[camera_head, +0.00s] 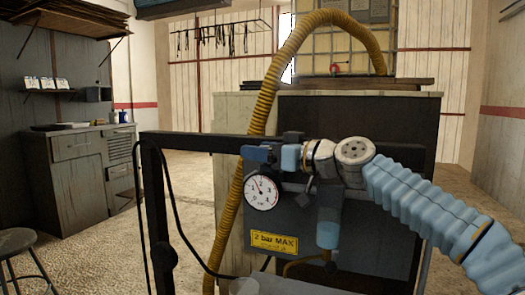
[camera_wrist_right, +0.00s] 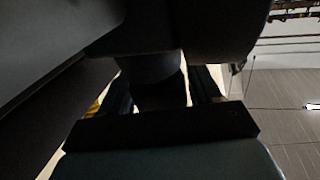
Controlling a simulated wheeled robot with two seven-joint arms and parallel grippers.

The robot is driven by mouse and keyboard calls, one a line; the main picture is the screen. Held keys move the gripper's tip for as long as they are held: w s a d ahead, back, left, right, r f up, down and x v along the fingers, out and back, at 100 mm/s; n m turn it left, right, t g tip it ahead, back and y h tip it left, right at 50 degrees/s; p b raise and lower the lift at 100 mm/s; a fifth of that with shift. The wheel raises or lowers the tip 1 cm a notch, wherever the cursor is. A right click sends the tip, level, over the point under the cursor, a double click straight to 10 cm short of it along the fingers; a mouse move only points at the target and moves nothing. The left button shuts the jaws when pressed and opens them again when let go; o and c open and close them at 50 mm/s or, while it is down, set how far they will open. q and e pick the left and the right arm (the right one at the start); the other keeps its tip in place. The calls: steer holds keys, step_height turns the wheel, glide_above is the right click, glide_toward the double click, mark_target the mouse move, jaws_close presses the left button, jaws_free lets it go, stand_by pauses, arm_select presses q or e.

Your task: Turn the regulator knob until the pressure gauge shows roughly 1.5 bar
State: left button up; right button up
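The round white pressure gauge (camera_head: 261,193) faces me on the dark panel. Its needle points to the upper left; the small scale is hard to read exactly. My right gripper (camera_head: 288,156) reaches in from the right at the blue regulator body (camera_head: 258,153), just above and right of the gauge. The gripper largely hides the knob in the head view. In the right wrist view, a dark rounded part, seemingly the knob (camera_wrist_right: 158,92), sits between my two spread fingers. Light slivers show beside it, so the fingers appear around it but apart from it. My left gripper is out of view.
A yellow "2 bar MAX" label (camera_head: 274,242) and a blue-grey bowl (camera_head: 328,235) are below. A dark rail frame (camera_head: 160,215) stands at left with a black hose. A yellow corrugated hose (camera_head: 258,110) rises behind. Open floor lies to the left.

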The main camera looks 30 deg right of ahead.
steer(key=shift+o, duration=0.8)
steer(key=shift+s+d, duration=0.1)
steer(key=shift+s, duration=0.05)
steer(key=b+v, duration=0.1)
steer(key=v, duration=1.2)
steer(key=shift+b, duration=0.4)
steer(key=shift+s+d, duration=0.15)
